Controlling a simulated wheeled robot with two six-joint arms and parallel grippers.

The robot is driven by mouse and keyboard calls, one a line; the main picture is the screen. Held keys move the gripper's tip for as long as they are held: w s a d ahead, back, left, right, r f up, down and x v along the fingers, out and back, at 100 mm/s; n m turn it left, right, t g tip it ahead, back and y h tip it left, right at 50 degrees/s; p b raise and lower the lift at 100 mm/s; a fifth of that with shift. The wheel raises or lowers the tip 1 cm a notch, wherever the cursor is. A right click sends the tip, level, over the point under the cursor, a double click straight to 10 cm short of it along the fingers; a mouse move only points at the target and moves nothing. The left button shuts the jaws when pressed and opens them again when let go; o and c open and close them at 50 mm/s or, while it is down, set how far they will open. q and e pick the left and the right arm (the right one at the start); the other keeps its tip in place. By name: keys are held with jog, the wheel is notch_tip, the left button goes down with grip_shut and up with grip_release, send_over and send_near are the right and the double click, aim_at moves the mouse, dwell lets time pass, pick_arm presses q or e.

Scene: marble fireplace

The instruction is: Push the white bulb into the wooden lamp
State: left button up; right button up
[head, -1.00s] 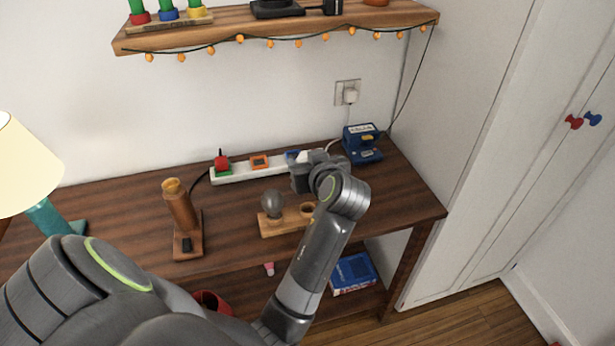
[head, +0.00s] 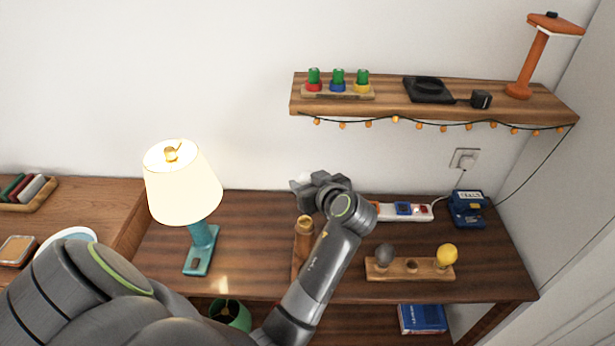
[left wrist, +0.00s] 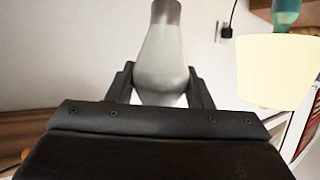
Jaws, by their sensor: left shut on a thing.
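My left gripper (head: 312,187) is shut on the white bulb (head: 299,182) and holds it up above the table. The left wrist view shows the bulb (left wrist: 160,68) between the two fingers, its narrow metal end pointing away from my gripper. The wooden lamp (head: 304,228) stands on the table with its open socket upward, just below my gripper in the head view. The bulb is apart from the socket. My arm hides part of the lamp's right side and base. My right gripper is not in view.
A lit teal lamp (head: 200,245) stands left. A white power strip (head: 385,212) lies behind. A shelf (head: 430,108) hangs above.

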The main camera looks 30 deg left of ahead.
pick_arm(q)
jog(key=shift+s+a+r, duration=0.2)
jog(key=shift+s+a, duration=0.05)
jog(key=shift+a, duration=0.1)
jog(key=shift+w+d, duration=0.1)
jog(key=shift+d, duration=0.05)
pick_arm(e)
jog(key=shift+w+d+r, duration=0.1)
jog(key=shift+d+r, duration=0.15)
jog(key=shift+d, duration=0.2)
pick_arm(q)
jog(key=shift+f, duration=0.15)
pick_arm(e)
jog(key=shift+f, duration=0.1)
pick_arm(q)
notch_tip(320, 180, down, 2)
jog(key=shift+f+b, duration=0.15)
jog(key=shift+b, duration=0.9)
notch_tip(320, 180, down, 3)
jog(key=shift+r+b, duration=0.1)
jog(key=shift+b, duration=1.1)
jog(key=shift+f, duration=0.25)
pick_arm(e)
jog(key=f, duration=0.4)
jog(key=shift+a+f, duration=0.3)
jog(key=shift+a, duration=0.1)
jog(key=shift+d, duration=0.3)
